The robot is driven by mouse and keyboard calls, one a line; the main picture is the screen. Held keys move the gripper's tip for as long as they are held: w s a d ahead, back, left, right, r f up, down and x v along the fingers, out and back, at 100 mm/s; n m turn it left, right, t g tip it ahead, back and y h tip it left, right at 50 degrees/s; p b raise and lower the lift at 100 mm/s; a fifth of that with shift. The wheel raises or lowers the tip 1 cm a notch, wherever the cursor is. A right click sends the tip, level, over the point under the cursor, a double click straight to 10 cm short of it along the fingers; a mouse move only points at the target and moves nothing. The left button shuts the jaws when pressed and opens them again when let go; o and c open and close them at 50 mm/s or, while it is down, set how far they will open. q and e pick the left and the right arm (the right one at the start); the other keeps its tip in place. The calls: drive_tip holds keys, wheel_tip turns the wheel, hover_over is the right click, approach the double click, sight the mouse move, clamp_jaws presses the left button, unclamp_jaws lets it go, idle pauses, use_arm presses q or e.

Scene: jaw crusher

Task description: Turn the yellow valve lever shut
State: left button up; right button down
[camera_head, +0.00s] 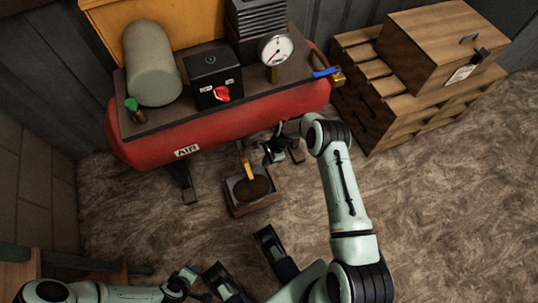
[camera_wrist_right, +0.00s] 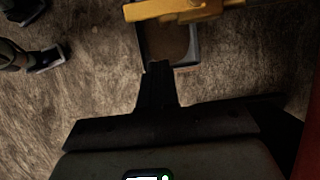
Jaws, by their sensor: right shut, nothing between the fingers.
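The yellow valve lever (camera_head: 245,163) hangs below the red air tank (camera_head: 225,125), above a small square tray (camera_head: 236,206). In the right wrist view the yellow lever (camera_wrist_right: 178,9) crosses the top edge, in front of the tray (camera_wrist_right: 193,52). My right gripper (camera_head: 276,153) is under the tank, just right of the lever. Its fingers (camera_wrist_right: 156,70) are shut and empty, with a visible gap to the lever in the wrist view. My left gripper (camera_head: 183,282) is low in the head view, far from the lever; its finger state is unclear.
The tank carries a pressure gauge (camera_head: 277,50), a black box with a red switch (camera_head: 222,94), a green-knobbed valve (camera_head: 131,105) and a blue handle (camera_head: 326,72). A wooden crate (camera_head: 440,45) sits on pallets at right. The floor in front is mostly clear.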

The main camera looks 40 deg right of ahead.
sight(248, 169)
use_arm(q)
drive_tip(key=shift+w+a+f, duration=0.2)
drive_tip(key=shift+w+f, duration=0.05)
drive_tip(key=shift+w, duration=0.15)
use_arm(e)
drive_tip(key=shift+w+a+f, duration=0.2)
drive_tip(key=shift+a+f, duration=0.05)
drive_tip(key=shift+a, duration=0.5)
drive_tip(key=shift+w+a+f, duration=0.2)
drive_tip(key=shift+a+f, duration=0.05)
drive_tip(key=shift+a, duration=0.5)
drive_tip(key=shift+w+a+f, duration=0.2)
drive_tip(key=shift+a+f, duration=0.05)
drive_tip(key=shift+a, duration=0.5)
use_arm(q)
drive_tip(key=shift+w, duration=0.1)
use_arm(e)
drive_tip(key=shift+a, duration=0.1)
